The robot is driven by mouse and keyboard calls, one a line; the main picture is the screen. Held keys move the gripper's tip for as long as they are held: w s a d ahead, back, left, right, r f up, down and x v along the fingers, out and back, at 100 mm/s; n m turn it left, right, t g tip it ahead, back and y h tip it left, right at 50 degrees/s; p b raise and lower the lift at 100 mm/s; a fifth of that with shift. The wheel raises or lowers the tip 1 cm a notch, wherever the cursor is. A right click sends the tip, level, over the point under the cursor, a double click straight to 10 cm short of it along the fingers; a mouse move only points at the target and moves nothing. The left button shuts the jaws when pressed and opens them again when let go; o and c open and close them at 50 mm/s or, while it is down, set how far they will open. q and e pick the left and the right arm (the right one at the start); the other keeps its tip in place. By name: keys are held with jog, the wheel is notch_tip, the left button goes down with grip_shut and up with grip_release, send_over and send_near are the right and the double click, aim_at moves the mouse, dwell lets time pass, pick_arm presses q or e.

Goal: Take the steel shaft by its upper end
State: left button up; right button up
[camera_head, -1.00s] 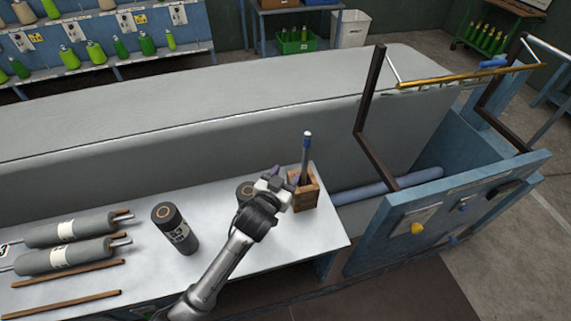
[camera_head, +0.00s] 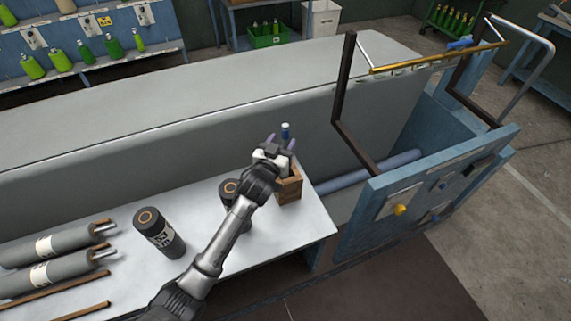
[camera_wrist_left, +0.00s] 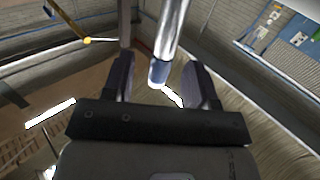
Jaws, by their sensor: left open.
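The steel shaft (camera_head: 285,130) stands upright in a wooden block (camera_head: 289,188) near the bench's right end. Only its upper end, with a blue band and pale tip, shows above my gripper in the head view; the gripper hides its middle. My left gripper (camera_head: 280,143) is open, with its fingers at the shaft's upper part. In the left wrist view the shaft (camera_wrist_left: 174,25) comes in from the top, and its blue end (camera_wrist_left: 158,72) appears between the two open fingers, touching neither visibly. My right gripper is not in view.
A dark cylinder (camera_head: 159,232) stands on the pale bench (camera_head: 130,275), and a second (camera_head: 229,188) is partly behind my left arm. Grey rollers (camera_head: 50,277) lie at left. A blue frame (camera_head: 440,195) with a brass bar (camera_head: 440,57) stands at right.

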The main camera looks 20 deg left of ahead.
pick_arm(q)
jog(key=shift+w+f, duration=0.1)
jog(key=shift+w, duration=2.4)
jog(key=shift+c, duration=0.3)
grip_shut()
